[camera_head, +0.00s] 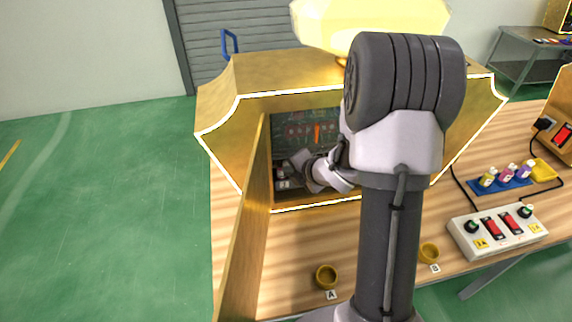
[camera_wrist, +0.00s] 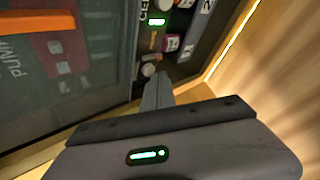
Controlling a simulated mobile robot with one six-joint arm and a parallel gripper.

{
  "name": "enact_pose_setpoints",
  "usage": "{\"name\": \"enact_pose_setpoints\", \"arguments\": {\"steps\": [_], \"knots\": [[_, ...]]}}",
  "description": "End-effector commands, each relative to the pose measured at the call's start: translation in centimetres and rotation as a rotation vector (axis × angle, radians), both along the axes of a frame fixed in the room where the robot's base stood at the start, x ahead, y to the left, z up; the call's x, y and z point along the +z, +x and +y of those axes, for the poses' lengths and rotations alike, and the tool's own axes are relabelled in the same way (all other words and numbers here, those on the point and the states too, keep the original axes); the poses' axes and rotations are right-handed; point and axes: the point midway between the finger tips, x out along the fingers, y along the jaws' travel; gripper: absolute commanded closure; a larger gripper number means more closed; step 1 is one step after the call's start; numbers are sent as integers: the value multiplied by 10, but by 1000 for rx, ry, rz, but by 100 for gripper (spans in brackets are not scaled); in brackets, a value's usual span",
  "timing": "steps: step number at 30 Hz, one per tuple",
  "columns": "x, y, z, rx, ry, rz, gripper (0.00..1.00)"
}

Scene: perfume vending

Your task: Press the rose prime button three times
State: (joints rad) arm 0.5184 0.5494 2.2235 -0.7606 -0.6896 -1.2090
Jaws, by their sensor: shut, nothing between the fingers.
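The gold vending machine (camera_head: 225,105) stands on the wooden table with its door (camera_head: 252,215) swung open. Inside is a dark green panel (camera_head: 325,127) with an orange bar (camera_head: 317,133). My gripper (camera_wrist: 158,78) is shut and empty inside the cabinet. Its tips are close to a small pale round knob (camera_wrist: 149,69) on the panel's edge in the wrist view; I cannot tell whether they touch. Which one is the rose prime button cannot be read. My arm hides much of the machine's right side.
The cabinet's wooden floor and side wall (camera_wrist: 250,60) are close to my gripper. On the table, a white switch box (camera_head: 497,232), a blue tray (camera_head: 510,186) with small bottles and two yellow cups (camera_head: 327,276) stand outside the machine.

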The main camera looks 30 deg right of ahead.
Motion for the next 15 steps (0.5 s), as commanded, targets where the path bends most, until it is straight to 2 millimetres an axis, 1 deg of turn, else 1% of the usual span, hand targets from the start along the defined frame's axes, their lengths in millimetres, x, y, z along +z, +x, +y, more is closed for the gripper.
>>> {"name": "enact_pose_setpoints", "arguments": {"steps": [15], "knots": [[0, 6, -2, -1, 1, 0, 100]]}}
